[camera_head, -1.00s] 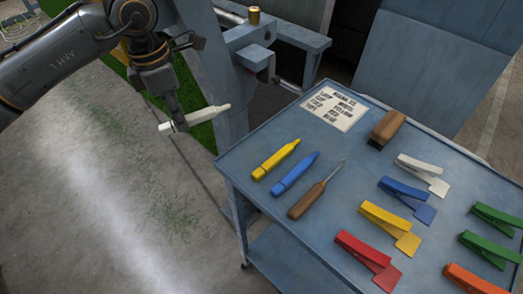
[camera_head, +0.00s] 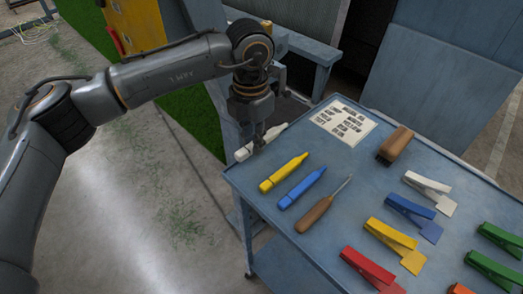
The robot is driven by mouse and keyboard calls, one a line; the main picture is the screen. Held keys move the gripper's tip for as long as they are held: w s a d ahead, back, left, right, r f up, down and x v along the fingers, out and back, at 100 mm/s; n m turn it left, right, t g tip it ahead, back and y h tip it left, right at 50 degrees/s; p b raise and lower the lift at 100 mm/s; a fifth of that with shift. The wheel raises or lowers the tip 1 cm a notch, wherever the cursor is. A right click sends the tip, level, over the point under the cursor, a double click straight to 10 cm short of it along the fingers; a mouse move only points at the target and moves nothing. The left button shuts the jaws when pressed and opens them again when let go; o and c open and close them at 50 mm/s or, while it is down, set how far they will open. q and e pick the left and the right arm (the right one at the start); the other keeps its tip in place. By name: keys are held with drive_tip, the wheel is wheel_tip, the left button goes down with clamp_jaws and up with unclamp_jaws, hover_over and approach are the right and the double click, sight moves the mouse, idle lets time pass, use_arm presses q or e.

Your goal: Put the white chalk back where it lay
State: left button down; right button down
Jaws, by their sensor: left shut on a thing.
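The white chalk (camera_head: 244,152) is held in my left gripper (camera_head: 259,144), whose jaws are shut on it. The chalk lies slantwise in the picture, partly hidden by the jaws. It shows at the cart's upper left edge, beside the yellow marker (camera_head: 283,173). I cannot tell whether it touches the blue cart top (camera_head: 262,203). The yellow marker, a blue marker (camera_head: 302,188) and a wooden-handled tool (camera_head: 324,206) lie in a row on the cart. My right gripper is not in view.
A printed sheet (camera_head: 343,121) and a brown brush (camera_head: 394,144) lie toward the back. Several coloured clips, among them a white one (camera_head: 430,190) and a red one (camera_head: 371,270), fill the right side. A blue frame stands behind the cart.

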sight(261, 165)
use_arm(q)
drive_tip(key=shift+d+f, duration=0.7)
drive_tip(key=shift+f, duration=0.15)
drive_tip(key=f, duration=0.3)
drive_tip(key=shift+s+d+f+p, duration=0.1)
drive_tip(key=shift+d+f+p, duration=0.05)
drive_tip(key=shift+d+p, duration=0.15)
drive_tip(key=shift+a+f, duration=0.15)
drive_tip(key=shift+f, duration=0.2)
drive_tip(key=c, duration=1.2)
unclamp_jaws()
drive_tip(key=shift+r, duration=0.1)
drive_tip(key=shift+r, duration=0.25)
wheel_tip(261, 165, up, 12)
drive_tip(key=shift+f+b, duration=0.1)
drive_tip(key=shift+b, duration=0.55)
